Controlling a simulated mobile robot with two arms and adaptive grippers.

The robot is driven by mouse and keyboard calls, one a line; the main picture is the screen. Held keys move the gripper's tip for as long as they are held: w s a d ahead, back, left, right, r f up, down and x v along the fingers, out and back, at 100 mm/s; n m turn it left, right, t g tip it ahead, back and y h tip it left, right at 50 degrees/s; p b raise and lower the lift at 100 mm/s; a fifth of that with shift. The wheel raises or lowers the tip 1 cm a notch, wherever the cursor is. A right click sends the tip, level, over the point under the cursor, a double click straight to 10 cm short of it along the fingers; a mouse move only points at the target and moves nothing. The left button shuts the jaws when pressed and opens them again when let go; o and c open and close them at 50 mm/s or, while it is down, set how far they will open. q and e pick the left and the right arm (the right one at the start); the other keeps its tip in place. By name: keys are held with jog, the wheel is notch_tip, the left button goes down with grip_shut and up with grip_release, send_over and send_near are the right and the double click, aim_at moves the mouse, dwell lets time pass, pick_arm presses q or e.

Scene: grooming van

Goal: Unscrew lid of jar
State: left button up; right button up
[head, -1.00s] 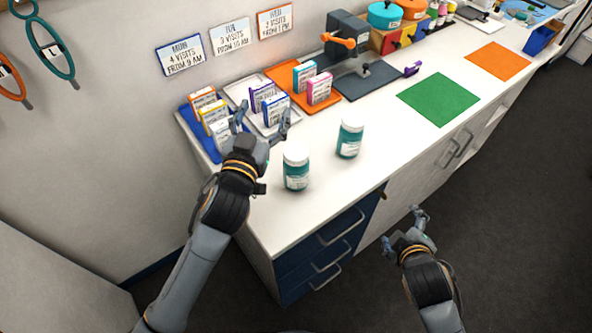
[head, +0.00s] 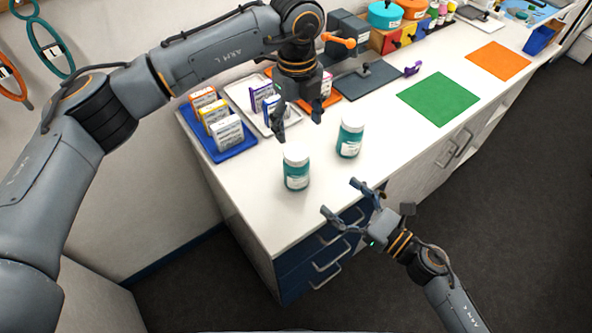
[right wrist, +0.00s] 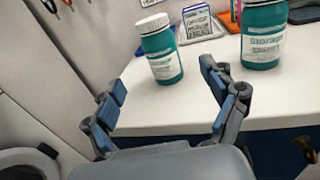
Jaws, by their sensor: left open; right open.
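Two teal jars with white lids stand upright on the white counter, the left jar (head: 296,170) nearer the counter's end and the right jar (head: 350,140) farther along. Both lids are on. The right wrist view also shows the left jar (right wrist: 161,50) and the right jar (right wrist: 263,36), whose top is cut off. My left gripper (head: 298,124) points down, open and empty, above and behind the left jar. My right gripper (head: 340,198) is open and empty at the counter's front edge, its fingers towards the jars and touching neither.
A blue tray (head: 240,150) with several small boxes stands behind the jars, beside a light tray (head: 240,92). A green mat (head: 438,99) and an orange mat (head: 497,61) lie to the right. The counter around the jars is clear. Blue drawers (head: 300,276) are below.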

aim_at(306, 171)
pick_arm(q)
jog(key=shift+w+a+r, duration=0.1)
jog(key=shift+a+r, duration=0.05)
jog(key=shift+a, duration=0.15)
pick_arm(e)
jog(key=x, duration=1.3)
jog(key=shift+w+a+f, duration=0.1)
jog(key=shift+a, duration=0.3)
